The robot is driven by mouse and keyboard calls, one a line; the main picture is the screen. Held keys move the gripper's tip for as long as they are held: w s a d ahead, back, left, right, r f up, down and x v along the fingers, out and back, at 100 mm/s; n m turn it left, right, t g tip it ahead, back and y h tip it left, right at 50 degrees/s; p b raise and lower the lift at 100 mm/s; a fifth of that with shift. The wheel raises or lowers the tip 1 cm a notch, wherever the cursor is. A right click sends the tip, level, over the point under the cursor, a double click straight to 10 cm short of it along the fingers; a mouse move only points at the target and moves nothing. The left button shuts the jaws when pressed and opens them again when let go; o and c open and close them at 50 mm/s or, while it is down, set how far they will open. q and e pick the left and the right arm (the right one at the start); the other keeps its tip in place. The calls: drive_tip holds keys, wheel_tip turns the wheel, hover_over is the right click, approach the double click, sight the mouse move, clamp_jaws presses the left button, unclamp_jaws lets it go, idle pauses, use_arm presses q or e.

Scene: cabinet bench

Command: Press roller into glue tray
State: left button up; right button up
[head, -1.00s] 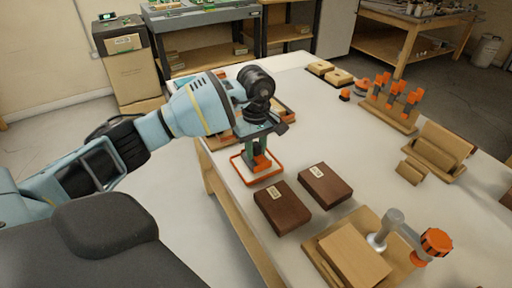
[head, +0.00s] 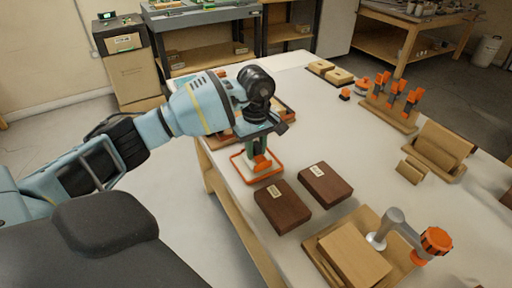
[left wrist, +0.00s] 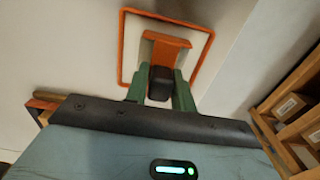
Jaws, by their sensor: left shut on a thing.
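My left gripper (head: 258,146) points down over the glue tray, with its green fingers shut on the roller. The roller (head: 261,163) shows as an orange part below the fingers. In the left wrist view the roller (left wrist: 168,50) has an orange frame and a dark handle between the fingers (left wrist: 161,84). The glue tray (head: 250,179) is shallow, with an orange rim and a pale inside. The roller is over or in the tray; I cannot tell whether its underside touches the glue. The tray rim (left wrist: 122,50) surrounds it in the left wrist view. My right gripper is not in view.
Two dark brown blocks (head: 283,206) (head: 325,184) lie just right of the tray. A wooden fixture with a grey and orange clamp (head: 400,236) stands at the front right. A rack of orange-handled tools (head: 390,105) is at the back right. The white table's middle is clear.

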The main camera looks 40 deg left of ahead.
sight(256, 144)
use_arm(q)
drive_tip(key=shift+f, duration=0.15)
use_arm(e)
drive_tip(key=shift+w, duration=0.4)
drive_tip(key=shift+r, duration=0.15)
